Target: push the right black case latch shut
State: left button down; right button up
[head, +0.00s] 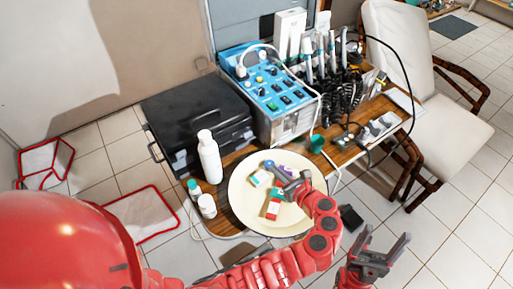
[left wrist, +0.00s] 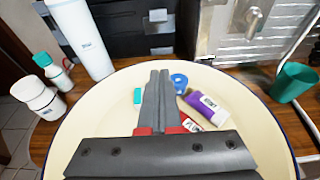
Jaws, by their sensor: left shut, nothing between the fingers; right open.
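I cannot tell whether this latch is shut. My left gripper (head: 279,172) is over the round tray, apart from the case; its closed fingers show in the left wrist view (left wrist: 158,75) with nothing between them. My right gripper (head: 392,248) is open and empty, low at the right.
The cream round tray (head: 245,208) holds several small tubes and boxes. A tall white bottle (head: 209,157) and smaller bottles (head: 207,206) stand in front of the case. The blue control unit (head: 272,92) is right of it. A green cup (head: 317,143) stands right of the tray.

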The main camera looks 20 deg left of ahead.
aim_at(247, 134)
pick_arm(q)
jog(key=shift+a, duration=0.1)
jog(key=p+x, duration=0.1)
jog(key=x, duration=0.9)
jog(key=shift+a+r, duration=0.1)
jog(key=shift+r, duration=0.05)
jog(key=shift+w+a+r+p, duration=0.2)
jog(key=shift+r+p, duration=0.15)
jog(key=shift+r, duration=0.25)
jog(key=shift+w+a+r+p, duration=0.2)
jog(key=shift+r+p, duration=0.15)
jog(key=shift+r, duration=0.25)
jog(key=shift+w+a+r, duration=0.2)
jog(key=shift+r, duration=0.2)
jog(key=shift+r, duration=0.1)
